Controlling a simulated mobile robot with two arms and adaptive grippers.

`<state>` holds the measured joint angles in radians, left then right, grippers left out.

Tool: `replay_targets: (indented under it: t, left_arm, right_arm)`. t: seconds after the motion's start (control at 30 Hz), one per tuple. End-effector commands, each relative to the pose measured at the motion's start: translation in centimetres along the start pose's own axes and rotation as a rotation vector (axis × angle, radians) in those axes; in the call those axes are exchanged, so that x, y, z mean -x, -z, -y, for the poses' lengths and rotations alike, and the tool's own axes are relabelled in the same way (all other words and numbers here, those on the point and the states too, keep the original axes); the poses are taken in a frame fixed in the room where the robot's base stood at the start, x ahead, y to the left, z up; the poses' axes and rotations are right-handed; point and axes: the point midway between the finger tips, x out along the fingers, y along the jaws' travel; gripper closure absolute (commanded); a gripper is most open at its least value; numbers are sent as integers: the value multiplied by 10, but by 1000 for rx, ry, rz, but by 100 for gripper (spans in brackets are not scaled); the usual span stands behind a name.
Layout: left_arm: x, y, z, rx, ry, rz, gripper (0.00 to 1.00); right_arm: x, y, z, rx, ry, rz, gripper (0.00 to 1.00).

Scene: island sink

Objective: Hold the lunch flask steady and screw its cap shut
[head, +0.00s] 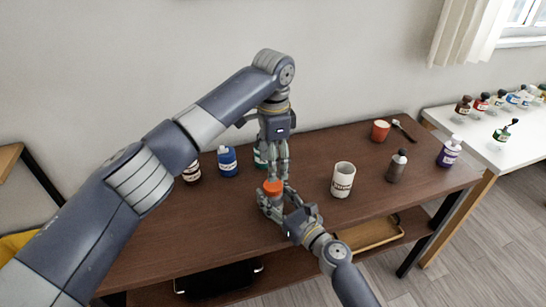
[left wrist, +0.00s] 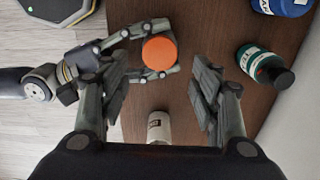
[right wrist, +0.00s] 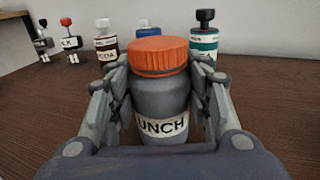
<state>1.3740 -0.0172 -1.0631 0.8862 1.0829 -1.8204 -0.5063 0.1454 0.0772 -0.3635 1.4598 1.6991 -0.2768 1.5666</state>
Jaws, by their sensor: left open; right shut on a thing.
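The lunch flask (right wrist: 160,112) is a grey upright bottle with a white label reading "UNCH". Its orange ribbed cap (right wrist: 160,56) sits on top; I cannot tell how tightly. My right gripper (head: 268,200) is shut around the flask's body, with a finger on each side in the right wrist view. My left gripper (head: 275,172) points down just above the cap in the head view. In the left wrist view its fingers are spread wide, with the cap (left wrist: 160,52) beyond and between them, not gripped. The flask's body is mostly hidden in the head view.
A white mug (head: 343,180) stands right of the flask; a dark bottle (head: 397,167), purple bottle (head: 449,153) and orange cup (head: 380,131) are farther right. A blue bottle (head: 228,163) and a green bottle (left wrist: 265,68) stand near the wall. The table's front left is clear.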

Motion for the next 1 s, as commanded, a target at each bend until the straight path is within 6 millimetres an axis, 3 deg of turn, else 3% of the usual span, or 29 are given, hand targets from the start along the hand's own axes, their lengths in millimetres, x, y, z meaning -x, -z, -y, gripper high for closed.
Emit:
replay_targets:
  t: [0.4,0.6,0.8,1.0]
  left_arm:
    - [7,-1,0,771,1,1,43]
    - [10,-1,0,1060,1,1,43]
    - [11,-1,0,1199,1,1,43]
    - [11,-1,0,1221,1,1,43]
  right_arm:
    - [0,0,0,0,0,0,100]
    - [0,0,0,0,0,0,100]
    - [0,0,0,0,0,0,100]
    - [0,0,0,0,0,0,100]
